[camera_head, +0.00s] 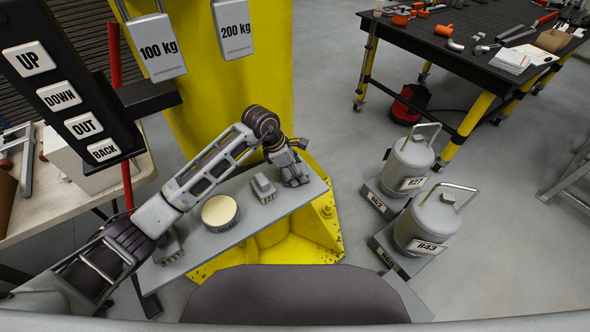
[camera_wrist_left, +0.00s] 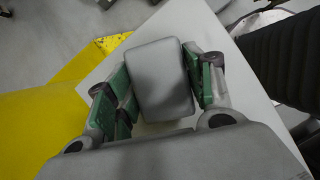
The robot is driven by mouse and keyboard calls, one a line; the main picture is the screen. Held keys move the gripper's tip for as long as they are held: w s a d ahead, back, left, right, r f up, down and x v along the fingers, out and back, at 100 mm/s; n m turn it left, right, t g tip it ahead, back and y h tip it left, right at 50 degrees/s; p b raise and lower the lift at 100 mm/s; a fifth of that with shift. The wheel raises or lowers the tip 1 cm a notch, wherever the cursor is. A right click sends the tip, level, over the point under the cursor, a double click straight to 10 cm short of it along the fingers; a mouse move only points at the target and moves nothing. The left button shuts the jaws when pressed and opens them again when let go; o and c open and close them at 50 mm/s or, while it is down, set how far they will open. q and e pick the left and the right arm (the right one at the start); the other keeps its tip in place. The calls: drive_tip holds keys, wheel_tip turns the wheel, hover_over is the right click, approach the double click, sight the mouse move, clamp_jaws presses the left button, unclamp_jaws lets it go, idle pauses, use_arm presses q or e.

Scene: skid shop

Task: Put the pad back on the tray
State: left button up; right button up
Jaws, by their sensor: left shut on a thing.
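The tray is a flat light-grey plate (camera_head: 246,218) in front of the yellow column in the head view; its bare surface also shows in the left wrist view (camera_wrist_left: 272,112). My left gripper (camera_head: 292,176) is at the tray's right end. In the left wrist view the green-lined fingers of my left gripper (camera_wrist_left: 162,88) are shut on a grey block-shaped pad (camera_wrist_left: 160,72), one finger along each side. The pad is over or on the tray; I cannot tell if it touches. My right gripper is not in view.
On the tray are a grey block (camera_head: 263,188), a round cream disc (camera_head: 219,212) and another grey block (camera_head: 169,247), partly behind my arm. Labelled grey canisters (camera_head: 411,163) stand on the floor at right. A hanging button panel (camera_head: 62,85) is at upper left.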

use_arm(q)
drive_tip(key=shift+f, duration=0.15)
drive_tip(key=o, duration=0.9)
drive_tip(key=shift+r, duration=0.2)
drive_tip(key=shift+a+r, duration=0.15)
drive_tip(key=shift+r, duration=0.2)
drive_tip(key=v, duration=0.5)
drive_tip(key=shift+b, duration=0.3)
drive_tip(key=shift+s+a+r, duration=0.1)
drive_tip(key=shift+a+r, duration=0.1)
drive_tip(key=shift+r, duration=0.55)
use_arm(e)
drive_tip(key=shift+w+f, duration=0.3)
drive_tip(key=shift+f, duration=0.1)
